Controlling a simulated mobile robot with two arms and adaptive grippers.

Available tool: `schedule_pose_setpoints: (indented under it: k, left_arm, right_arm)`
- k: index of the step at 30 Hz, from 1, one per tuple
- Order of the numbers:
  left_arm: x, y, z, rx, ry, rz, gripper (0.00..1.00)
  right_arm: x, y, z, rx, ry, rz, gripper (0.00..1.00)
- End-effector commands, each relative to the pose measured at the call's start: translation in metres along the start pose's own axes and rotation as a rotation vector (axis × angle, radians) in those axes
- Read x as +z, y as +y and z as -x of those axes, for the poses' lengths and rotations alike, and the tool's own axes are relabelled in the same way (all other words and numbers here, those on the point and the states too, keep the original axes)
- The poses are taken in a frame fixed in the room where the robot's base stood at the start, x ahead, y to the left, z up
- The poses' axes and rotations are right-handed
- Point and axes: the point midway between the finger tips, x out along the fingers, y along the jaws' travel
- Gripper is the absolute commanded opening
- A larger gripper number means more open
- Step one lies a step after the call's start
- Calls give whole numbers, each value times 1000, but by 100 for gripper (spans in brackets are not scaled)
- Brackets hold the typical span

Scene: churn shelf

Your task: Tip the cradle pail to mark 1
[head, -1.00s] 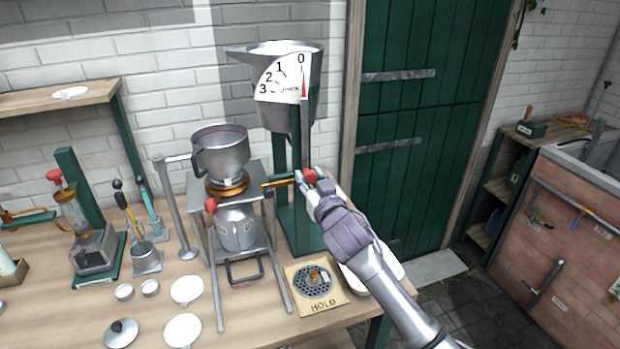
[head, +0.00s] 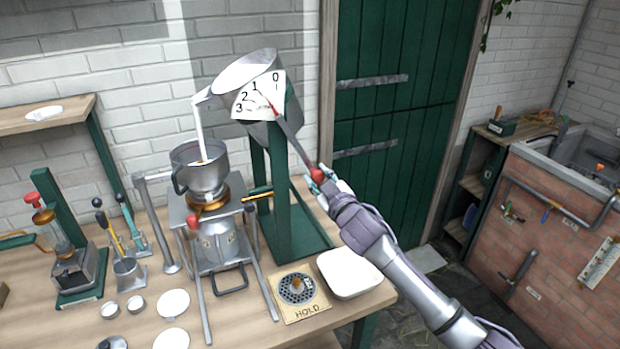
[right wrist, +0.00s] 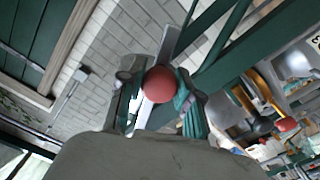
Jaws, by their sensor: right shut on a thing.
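The grey metal cradle pail (head: 262,66) hangs on a green stand (head: 283,190), tilted left. A white stream (head: 199,130) falls from its spout into the open metal bowl (head: 201,178) below. My right gripper (head: 319,177) is shut on the red knob at the end of the pail's lever (head: 295,145). In the right wrist view the red knob (right wrist: 160,84) sits between the fingers. My left gripper is out of view.
Under the bowl is a metal frame with a lidded can (head: 220,243). A HOLD plate (head: 300,292) and a white tray (head: 350,272) lie at the table's right front. White discs (head: 173,303) and hand tools stand left. A green door (head: 400,130) is behind my arm.

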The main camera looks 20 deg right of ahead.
Motion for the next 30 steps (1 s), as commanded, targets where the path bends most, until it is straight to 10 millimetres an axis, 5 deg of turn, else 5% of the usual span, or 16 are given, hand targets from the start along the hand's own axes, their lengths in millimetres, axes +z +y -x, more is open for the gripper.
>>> schedule_pose_setpoints:
  k: [16,17,21,30]
  left_arm:
    - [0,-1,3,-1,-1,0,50]
    - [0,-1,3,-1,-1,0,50]
    - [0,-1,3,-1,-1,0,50]
    - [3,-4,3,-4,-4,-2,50]
  right_arm:
    - [-2,8,0,4,4,30,0]
    - [-2,8,0,4,4,30,37]
    - [-2,8,0,4,4,31,60]
    - [-1,6,0,2,2,32,60]
